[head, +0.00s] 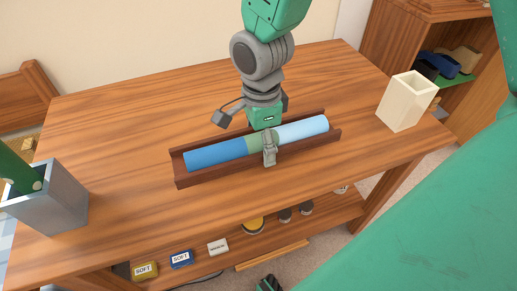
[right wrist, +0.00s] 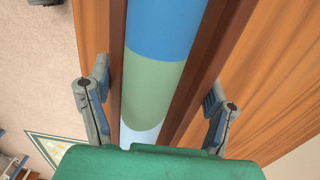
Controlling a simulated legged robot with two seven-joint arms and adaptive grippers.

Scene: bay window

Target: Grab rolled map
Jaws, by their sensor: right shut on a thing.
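The rolled map (head: 215,153) is a long tube in blue, green and pale blue, lying in a dark brown wooden tray (head: 180,177) on the table. It also shows in the right wrist view (right wrist: 162,35), running between the tray walls (right wrist: 117,60). My right gripper (head: 267,140) points down over the map's green middle band. Its fingers (right wrist: 158,90) straddle the tray, one on each long side, and appear to press its outer walls. The near finger covers part of the front wall. The far finger's contact is hidden in the head view. My left gripper is not in view.
A cream open box (head: 406,103) stands at the table's right. A grey bin (head: 58,205) with a green thing in it stands at the left. A low shelf (head: 330,213) holds small labelled boxes and round items. The tabletop (head: 120,120) behind the tray is clear.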

